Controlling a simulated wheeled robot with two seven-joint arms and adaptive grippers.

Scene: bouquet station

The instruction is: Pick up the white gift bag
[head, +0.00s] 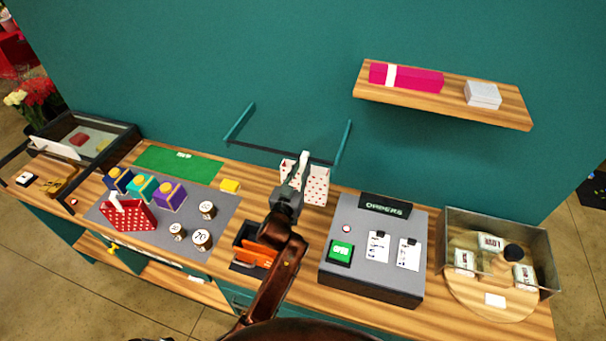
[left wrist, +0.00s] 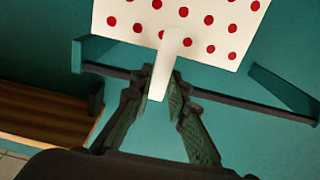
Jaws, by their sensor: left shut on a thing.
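The white gift bag (head: 318,186) has red dots and a white upright handle. It is in front of the teal wall, by the dark rail. My left gripper (head: 297,178) reaches up to it from below in the head view and hides part of its left side. In the left wrist view the gripper (left wrist: 162,88) is shut on the handle, and the dotted bag (left wrist: 200,25) fills the top. Whether the bag's base touches the counter is hard to tell. My right gripper is not in view.
A red dotted bag (head: 128,214) stands on the grey mat (head: 190,233) with several small boxes and round tins. An orange item (head: 256,255) lies in a dark tray near my arm. The orders panel (head: 375,250) is right of the bag. A shelf (head: 455,97) juts out above right.

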